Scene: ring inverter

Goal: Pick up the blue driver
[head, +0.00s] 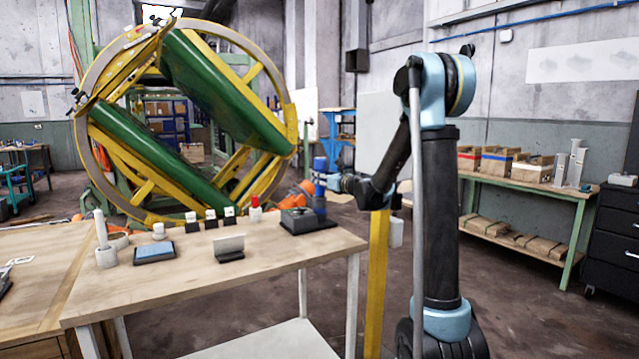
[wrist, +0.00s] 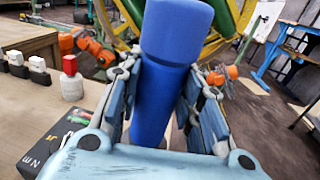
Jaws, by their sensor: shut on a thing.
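The blue driver (wrist: 165,85) is a thick blue cylinder, upright between the two fingers of my gripper (wrist: 163,105) in the wrist view. The fingers press on it from both sides, so my gripper is shut on it. In the head view the driver (head: 319,190) shows small and blue at the right end of the table, beside a dark box. My gripper (head: 330,181) reaches it from the right there. The driver's lower end is partly hidden, and I cannot tell whether it touches anything below.
The wooden table (head: 200,275) holds a dark box (head: 300,220), a red-topped bottle (head: 255,208), several small black-and-white blocks, a blue-topped pad (head: 154,252) and a white stand (head: 104,250). The big yellow-green ring inverter (head: 190,110) stands behind. Open floor lies right of the table.

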